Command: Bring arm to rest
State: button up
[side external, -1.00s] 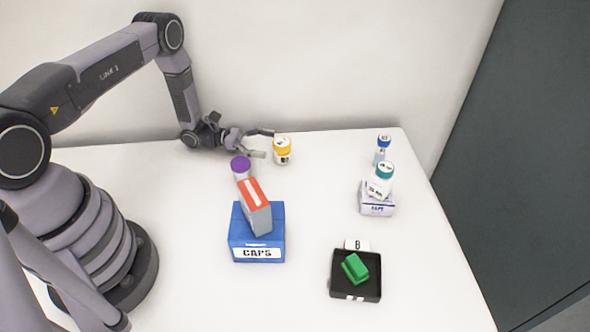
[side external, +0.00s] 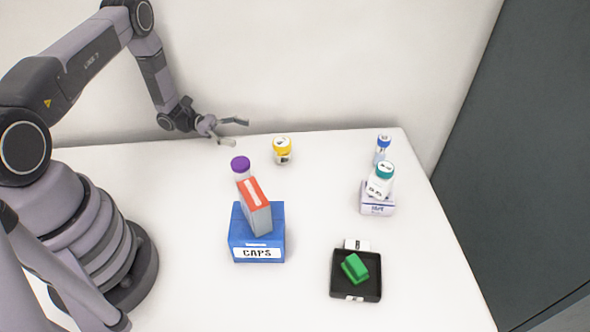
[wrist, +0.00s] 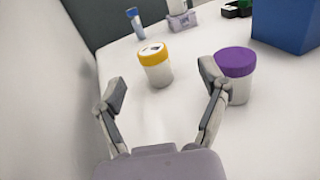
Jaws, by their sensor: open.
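My gripper (side external: 236,131) is open and empty, raised over the far edge of the white table, to the left of the yellow-capped jar (side external: 282,151). In the wrist view my gripper's fingers (wrist: 160,90) are spread, with the yellow-capped jar (wrist: 155,65) upright beyond them and apart from them. A purple-capped jar (wrist: 236,72) appears by the right finger in the wrist view. In the side view this purple-capped jar (side external: 241,166) stands behind a red and grey box, its lower part hidden.
A black tray (side external: 342,289) holds a green block (side external: 355,268). A teal-capped jar (side external: 381,180) is on a small TAPE box (side external: 377,206); a blue-capped vial (side external: 382,149) stands behind. The wall is close behind my gripper.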

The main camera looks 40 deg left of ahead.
jog(key=s+d+r+m+g+y, duration=0.2)
jog(key=s+r+m+g, duration=0.15)
jog(key=r, duration=0.45)
jog(key=s+d+r+m+g+y, duration=0.25)
jog(key=r+m, duration=0.25)
jog(key=r, duration=0.3)
jog(key=s+d+r+m+g+y, duration=0.3)
jog(key=r+m, duration=0.1)
jog(key=r, duration=0.5)
jog(key=s+a+r+m+t+y, duration=0.1)
jog(key=s+r+m+t+y, duration=0.3)
jog(key=s, duration=0.4)
jog(key=s+a+r+m+t+y, duration=0.2)
jog(key=s+r+m+t+y, duration=0.2)
jog(key=s, duration=0.4)
notch_tip(320, 180, up, 3)
jog(key=shift+s+f+m+y, duration=0.2)
jog(key=shift+m+y, duration=0.35)
jog(key=shift+m, duration=0.2)
